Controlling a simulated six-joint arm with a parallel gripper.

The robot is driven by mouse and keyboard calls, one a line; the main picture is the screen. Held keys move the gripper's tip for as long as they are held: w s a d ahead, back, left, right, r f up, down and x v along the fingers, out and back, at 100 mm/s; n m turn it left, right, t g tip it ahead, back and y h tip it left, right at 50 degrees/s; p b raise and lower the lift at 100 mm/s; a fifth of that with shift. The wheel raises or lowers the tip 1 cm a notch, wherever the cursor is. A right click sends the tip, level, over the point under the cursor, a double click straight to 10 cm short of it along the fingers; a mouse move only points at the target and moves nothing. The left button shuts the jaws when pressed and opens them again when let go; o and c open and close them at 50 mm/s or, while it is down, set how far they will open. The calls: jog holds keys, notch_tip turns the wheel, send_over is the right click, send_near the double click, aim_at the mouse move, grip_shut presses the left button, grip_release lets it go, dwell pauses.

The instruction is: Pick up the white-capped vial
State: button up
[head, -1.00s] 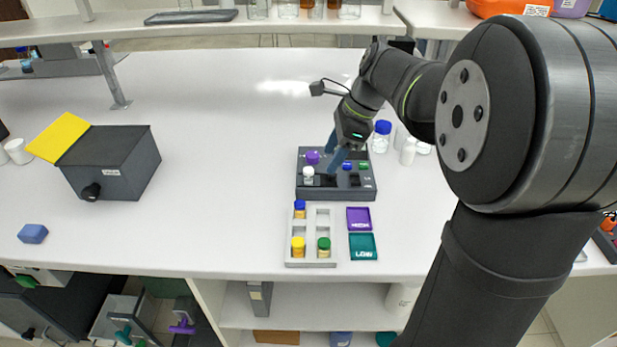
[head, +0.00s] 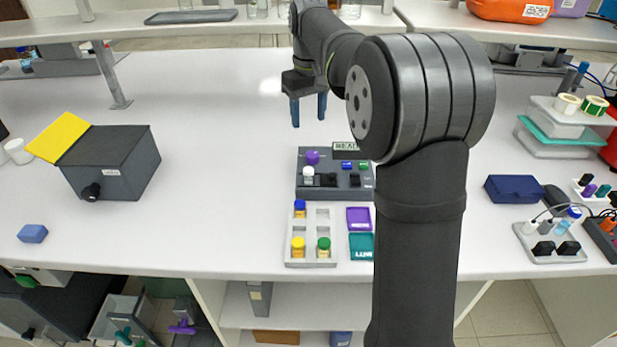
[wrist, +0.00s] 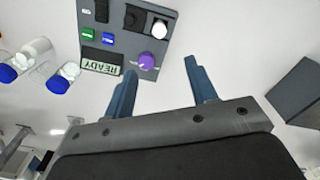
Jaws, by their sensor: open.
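The white-capped vial (head: 308,172) stands at the left side of the dark device (head: 340,190); only its cap and a little of its body show. In the wrist view its white cap (wrist: 160,29) shows near the device's corner, beyond the purple knob (wrist: 152,59). My gripper (head: 309,120) is open and empty, raised over the bench behind the device. In the wrist view its two blue fingers (wrist: 160,68) are spread apart with bare bench between them, and the vial lies beyond the fingertips.
A grey rack (head: 289,250) in front of the device holds vials with blue, yellow and green caps. Purple (head: 358,218) and teal (head: 361,243) trays lie beside it. A dark box (head: 120,160) stands left. Blue-capped bottles (wrist: 58,84) show in the wrist view.

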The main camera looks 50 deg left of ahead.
aim_at(308, 169)
jog(key=shift+n, duration=0.3)
notch_tip(308, 169, down, 17)
jog(key=shift+f, duration=0.15)
dwell(0.3)
jog(key=c, duration=1.1)
